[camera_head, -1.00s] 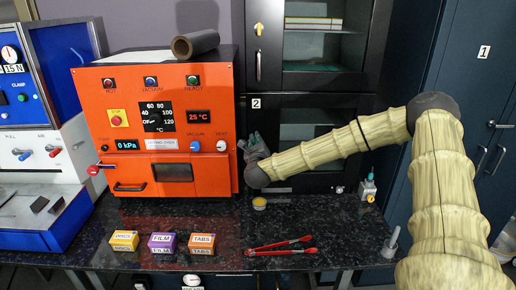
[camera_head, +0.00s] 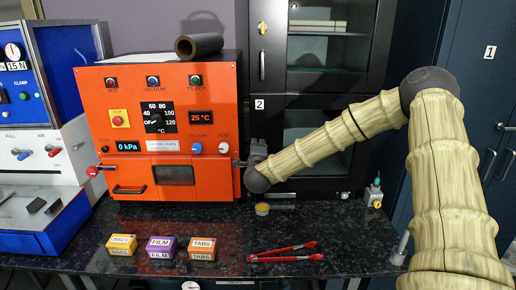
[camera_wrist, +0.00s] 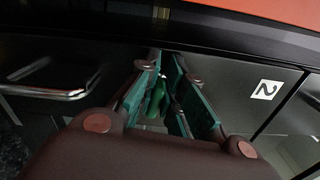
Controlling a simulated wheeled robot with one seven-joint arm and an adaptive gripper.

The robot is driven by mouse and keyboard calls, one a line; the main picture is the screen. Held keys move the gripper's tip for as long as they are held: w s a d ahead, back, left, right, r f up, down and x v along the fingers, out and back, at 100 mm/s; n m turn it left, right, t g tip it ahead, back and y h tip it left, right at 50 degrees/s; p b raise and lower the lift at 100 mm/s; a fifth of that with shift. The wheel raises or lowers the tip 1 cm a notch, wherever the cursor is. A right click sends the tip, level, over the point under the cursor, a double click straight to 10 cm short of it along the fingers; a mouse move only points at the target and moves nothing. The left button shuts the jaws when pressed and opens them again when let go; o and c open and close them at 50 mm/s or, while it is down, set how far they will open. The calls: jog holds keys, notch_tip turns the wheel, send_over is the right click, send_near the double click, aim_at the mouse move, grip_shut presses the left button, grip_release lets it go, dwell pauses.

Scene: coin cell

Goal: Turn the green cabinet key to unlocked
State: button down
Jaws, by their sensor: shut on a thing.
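The green key (camera_wrist: 156,98) shows in the wrist view, between the teal finger pads of my gripper (camera_wrist: 165,82). My gripper is shut on it. The key's tip and its lock are hidden, so I cannot tell how far it is turned. The key cannot be made out in the head view, where my gripper (camera_head: 257,150) is beside the orange oven, in front of the dark lower cabinet (camera_head: 315,104). That cabinet bears a white "2" label, which also shows in the wrist view (camera_wrist: 267,89).
The orange oven (camera_head: 215,100) stands close to the left of my gripper. A small yellow-topped pot (camera_head: 262,209) and red tongs (camera_head: 287,252) lie on the dark counter (camera_head: 330,225). A cabinet handle (camera_wrist: 45,92) shows at left in the wrist view.

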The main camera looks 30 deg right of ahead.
jog(key=shift+f+n, duration=0.15)
jog(key=shift+n, duration=0.75)
jog(key=c, duration=1.5)
grip_release()
jog(key=shift+s+a, duration=0.1)
jog(key=v, duration=1.1)
jog(key=shift+s+a, duration=0.1)
jog(key=shift+s, duration=0.25)
jog(key=shift+f, duration=0.1)
